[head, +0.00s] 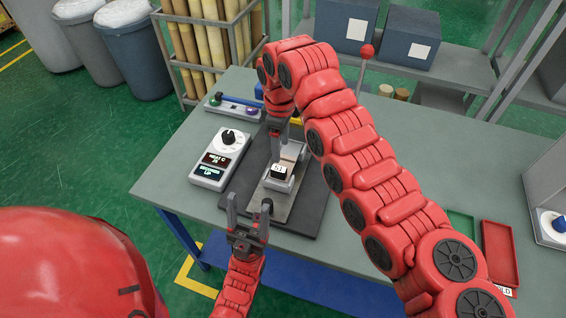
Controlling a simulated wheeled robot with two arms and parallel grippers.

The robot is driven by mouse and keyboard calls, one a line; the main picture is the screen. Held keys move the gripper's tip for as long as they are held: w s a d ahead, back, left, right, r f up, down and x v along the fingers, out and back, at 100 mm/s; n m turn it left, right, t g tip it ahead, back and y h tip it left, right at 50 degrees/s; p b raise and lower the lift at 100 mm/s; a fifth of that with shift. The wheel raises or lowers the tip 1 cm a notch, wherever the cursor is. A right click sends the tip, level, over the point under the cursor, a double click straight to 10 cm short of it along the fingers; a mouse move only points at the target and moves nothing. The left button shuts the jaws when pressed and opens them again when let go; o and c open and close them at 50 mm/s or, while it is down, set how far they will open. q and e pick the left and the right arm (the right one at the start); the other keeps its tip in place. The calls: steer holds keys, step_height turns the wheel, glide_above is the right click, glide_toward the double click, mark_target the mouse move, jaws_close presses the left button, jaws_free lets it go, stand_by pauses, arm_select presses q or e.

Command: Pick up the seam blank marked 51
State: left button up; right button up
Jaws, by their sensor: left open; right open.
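The seam blank marked 51 (279,172) is a small dark block with a white label on top. It sits on a grey metal fixture (277,186) on a dark base plate (305,215). My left gripper (249,205) is open and empty, in front of and to the left of the blank, its fingers pointing up the picture. My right gripper (276,140) hangs behind the blank, close to the back of the fixture. It is open, and its fingertips are partly hidden. I cannot tell whether it touches the fixture.
A control box (221,158) with a dial and displays stands left of the fixture. A button bar (233,106) lies behind. A red tray (500,252) and a green tray (461,224) lie at the right. My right arm crosses over the table (180,180).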

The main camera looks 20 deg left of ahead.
steer(key=p, duration=0.2)
glide_above(284, 170)
steer(key=f, duration=0.5)
steer(key=shift+a, duration=0.35)
steer(key=shift+d+f+p, duration=0.15)
steer(key=shift+f+p, duration=0.3)
steer(key=shift+f, duration=0.05)
steer(key=f, duration=0.1)
steer(key=f+p, duration=0.2)
steer(key=shift+s+d+f, duration=0.1)
steer(key=shift+d+f, duration=0.1)
steer(key=shift+d, duration=0.1)
steer(key=shift+f, duration=0.4)
jaws_close()
